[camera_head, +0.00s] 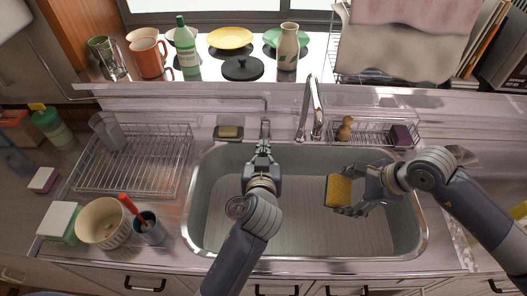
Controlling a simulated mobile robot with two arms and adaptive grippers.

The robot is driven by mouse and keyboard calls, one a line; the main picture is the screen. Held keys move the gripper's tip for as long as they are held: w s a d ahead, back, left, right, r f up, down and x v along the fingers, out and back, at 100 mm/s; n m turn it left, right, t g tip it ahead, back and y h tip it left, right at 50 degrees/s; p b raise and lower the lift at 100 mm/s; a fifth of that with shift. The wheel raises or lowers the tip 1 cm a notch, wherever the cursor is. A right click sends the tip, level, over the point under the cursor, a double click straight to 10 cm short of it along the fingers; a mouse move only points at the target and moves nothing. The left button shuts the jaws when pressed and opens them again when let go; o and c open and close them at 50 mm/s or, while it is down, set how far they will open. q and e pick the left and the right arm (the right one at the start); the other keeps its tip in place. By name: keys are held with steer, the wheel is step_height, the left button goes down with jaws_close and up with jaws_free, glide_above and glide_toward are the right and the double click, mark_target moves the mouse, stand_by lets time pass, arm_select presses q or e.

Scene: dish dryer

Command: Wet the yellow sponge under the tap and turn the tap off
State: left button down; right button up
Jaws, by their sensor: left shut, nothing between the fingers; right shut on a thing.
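The yellow sponge (338,191) is upright in my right gripper (352,198), which is shut on it over the right half of the sink. The metal tap (313,105) stands at the sink's back edge, up and left of the sponge. I cannot make out any water stream. A small metal lever (265,128) stands left of the tap. My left gripper (263,149) is shut and empty just in front of this lever; whether they touch I cannot tell. The steel sink (222,205) lies below both grippers.
A wire dish rack (133,165) stands left of the sink, with a bowl (102,223) and a cup (149,228) in front. A soap dish (229,133) and a wire caddy (370,133) line the sink's back. The back shelf holds mugs, a bottle and plates.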

steer(key=shift+s+d+r, duration=0.7)
steer(key=shift+d+r, duration=0.2)
steer(key=shift+s+d+r, duration=0.7)
steer(key=shift+d+r, duration=0.15)
steer(key=shift+r, duration=0.05)
